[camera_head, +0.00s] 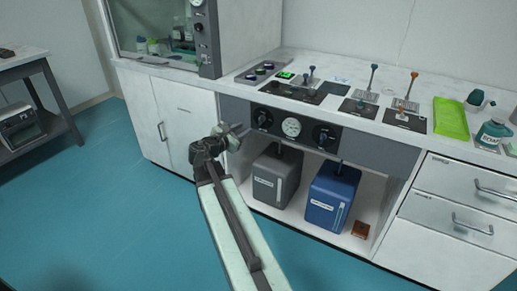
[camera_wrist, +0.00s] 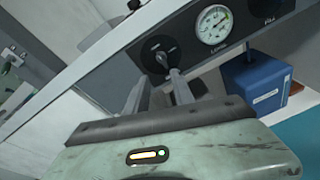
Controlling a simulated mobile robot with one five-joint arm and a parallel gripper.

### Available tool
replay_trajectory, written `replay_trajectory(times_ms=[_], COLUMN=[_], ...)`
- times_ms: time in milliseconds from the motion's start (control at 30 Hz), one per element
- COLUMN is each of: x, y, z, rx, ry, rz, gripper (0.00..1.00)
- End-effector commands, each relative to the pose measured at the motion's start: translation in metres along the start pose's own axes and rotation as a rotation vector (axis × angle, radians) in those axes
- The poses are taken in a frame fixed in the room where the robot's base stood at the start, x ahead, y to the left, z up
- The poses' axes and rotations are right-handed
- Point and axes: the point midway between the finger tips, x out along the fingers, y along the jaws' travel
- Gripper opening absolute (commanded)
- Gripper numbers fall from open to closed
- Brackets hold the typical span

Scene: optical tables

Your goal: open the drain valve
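A dark panel (camera_head: 298,129) under the counter edge carries two black rotary knobs with a round white gauge (camera_head: 291,127) between them. The left knob (camera_head: 264,118) and right knob (camera_head: 326,135) have labels too small to read, so I cannot tell which is the drain valve. My gripper (camera_head: 241,130) is just left of the left knob in the head view. In the wrist view, its two fingers (camera_wrist: 158,76) are apart and point at the left knob (camera_wrist: 160,57). The knob's handle shows just beyond the fingertips; contact cannot be told. The gauge also shows there (camera_wrist: 213,25).
A grey container (camera_head: 275,178) and a blue container (camera_head: 331,194) stand in the open bay below the panel. White cabinet doors (camera_head: 175,118) are to the left, drawers (camera_head: 455,205) to the right. Switches, a green tray (camera_head: 451,118) and bottles are on the counter. The blue floor in front is clear.

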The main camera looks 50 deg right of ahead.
Motion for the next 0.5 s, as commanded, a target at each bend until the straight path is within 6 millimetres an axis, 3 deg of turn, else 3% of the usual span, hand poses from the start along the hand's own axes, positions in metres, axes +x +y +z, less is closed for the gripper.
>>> replay_trajectory(times_ms=[33,200,500], x=[0.016,0.034,0.042], y=[-0.010,-0.011,-0.009], z=[-0.019,-0.010,-0.002], rx=[-0.088,-0.291,-0.323], ry=[-0.049,-0.150,-0.166], rz=[0.016,0.045,0.046], gripper=[0.29,0.29,0.29])
